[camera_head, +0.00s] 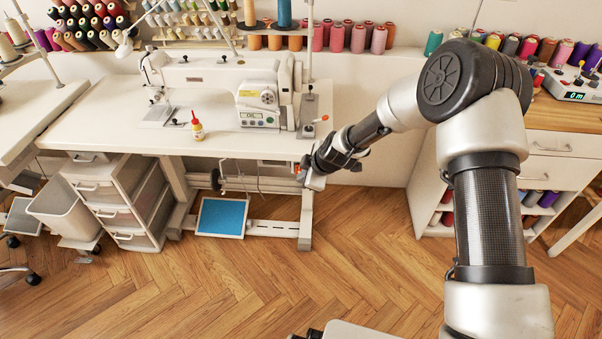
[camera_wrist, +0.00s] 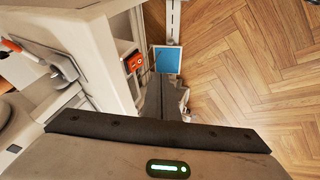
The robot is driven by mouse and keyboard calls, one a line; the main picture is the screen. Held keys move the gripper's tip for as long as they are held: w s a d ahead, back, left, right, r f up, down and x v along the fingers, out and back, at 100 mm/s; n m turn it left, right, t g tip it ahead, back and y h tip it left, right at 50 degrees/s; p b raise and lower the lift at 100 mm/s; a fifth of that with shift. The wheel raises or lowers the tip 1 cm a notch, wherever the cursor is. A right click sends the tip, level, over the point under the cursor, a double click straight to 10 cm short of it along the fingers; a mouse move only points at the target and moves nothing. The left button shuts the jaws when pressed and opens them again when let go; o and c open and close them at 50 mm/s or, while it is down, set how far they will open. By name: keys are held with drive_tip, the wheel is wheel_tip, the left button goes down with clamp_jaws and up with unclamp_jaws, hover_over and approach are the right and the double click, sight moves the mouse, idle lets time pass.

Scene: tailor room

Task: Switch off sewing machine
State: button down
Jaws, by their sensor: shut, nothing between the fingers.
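The white sewing machine (camera_head: 215,76) stands on its white table (camera_head: 120,135) at the back left in the head view. A small control panel (camera_head: 257,121) is on its right end. In the wrist view, a small orange-red switch box (camera_wrist: 133,62) is under the tabletop, left of my gripper (camera_wrist: 162,96). I cannot read its switch position. My gripper also shows in the head view (camera_head: 309,178), just off the table's right front corner and below its top. The fingers are together and empty, apart from the box.
A blue foot pedal (camera_head: 220,216) lies low under the table. The wooden floor in front is clear.

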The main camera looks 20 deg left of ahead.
sight(296, 171)
drive_tip(key=w+a+f, duration=0.2)
drive_tip(key=w+f, duration=0.1)
drive_tip(key=w, duration=0.2)
drive_tip(key=shift+a+b, duration=0.15)
drive_tip(key=shift+b, duration=0.15)
drive_tip(key=shift+f, duration=0.1)
drive_tip(key=shift+w+f+b, duration=0.15)
drive_tip(key=shift+b, duration=0.5)
drive_tip(key=shift+r, duration=0.85)
